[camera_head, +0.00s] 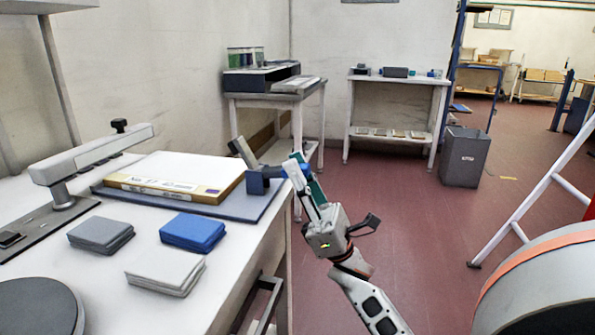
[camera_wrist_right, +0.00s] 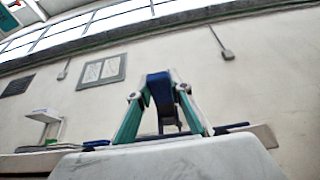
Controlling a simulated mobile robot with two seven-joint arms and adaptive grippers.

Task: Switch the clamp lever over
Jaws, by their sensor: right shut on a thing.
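The clamp (camera_head: 262,182) is a blue block on the right edge of the blue-grey board, with a grey tilted plate rising at its left. My right gripper (camera_head: 295,170) reaches it from the right, beyond the table edge. Its teal fingers close around a blue part on the clamp's right side, which I take to be the clamp lever (camera_wrist_right: 160,86). In the right wrist view the fingertips (camera_wrist_right: 160,92) press on both sides of that dark blue part. The fingers hide some of the lever in the head view. My left gripper is not in view.
A framed white screen (camera_head: 175,177) lies on the board (camera_head: 255,208). Blue (camera_head: 193,232), grey (camera_head: 100,234) and white (camera_head: 165,272) cloth stacks lie in front. A grey arm on a post (camera_head: 95,155) stands at left.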

